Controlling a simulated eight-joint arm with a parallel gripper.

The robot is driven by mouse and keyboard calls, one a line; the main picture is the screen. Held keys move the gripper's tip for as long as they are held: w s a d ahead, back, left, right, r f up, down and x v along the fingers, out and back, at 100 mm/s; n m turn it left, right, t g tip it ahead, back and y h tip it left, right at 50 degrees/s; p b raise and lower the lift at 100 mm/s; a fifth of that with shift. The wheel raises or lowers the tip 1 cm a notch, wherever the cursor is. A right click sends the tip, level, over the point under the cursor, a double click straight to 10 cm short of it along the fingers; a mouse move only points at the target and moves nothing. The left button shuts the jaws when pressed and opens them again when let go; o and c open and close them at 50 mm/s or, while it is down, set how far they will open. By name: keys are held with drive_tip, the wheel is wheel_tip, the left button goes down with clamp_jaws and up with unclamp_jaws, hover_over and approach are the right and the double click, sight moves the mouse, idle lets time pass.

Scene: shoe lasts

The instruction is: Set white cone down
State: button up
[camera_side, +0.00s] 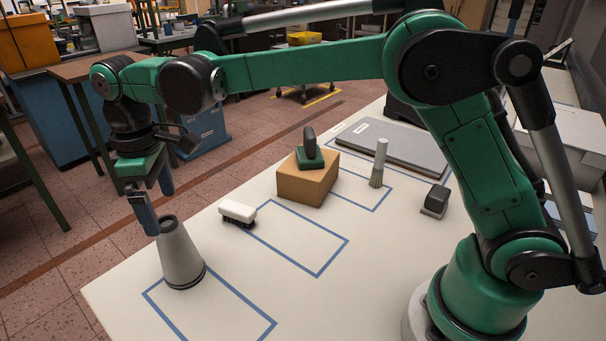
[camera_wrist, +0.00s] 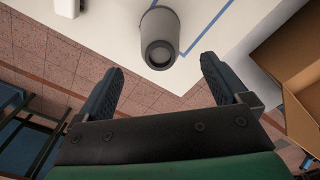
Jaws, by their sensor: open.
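The white cone (camera_side: 181,259), pale grey-white with a dark base rim, stands upright on the white table near its left edge. Its base overlaps the far left corner of a blue outlined rectangle. In the wrist view the cone (camera_wrist: 161,22) shows its open narrow top toward the camera, ahead of the gap between the fingers. My gripper (camera_side: 161,212) is open, with its fingers near the height of the cone's top; one finger overlaps its upper left edge in the side view. The wrist view shows both fingers (camera_wrist: 161,66) apart with nothing between them.
A white brush (camera_side: 238,213) lies behind the cone. The middle blue rectangle is empty.

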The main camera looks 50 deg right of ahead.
wheel_tip(320, 180, up, 6)
drive_tip(key=s+d+r+m+t, duration=0.1)
drive_tip(key=s+d+m+t, duration=0.3)
drive_tip(key=d, duration=0.6)
drive_tip(key=s+d+f+m+t, duration=0.3)
drive_tip(key=s+d+f+m, duration=0.2)
drive_tip(key=s, duration=0.4)
drive_tip(key=shift+s+d+f, duration=0.15)
drive_tip(key=shift+d+f, duration=0.35)
drive_tip(key=shift+f, duration=0.25)
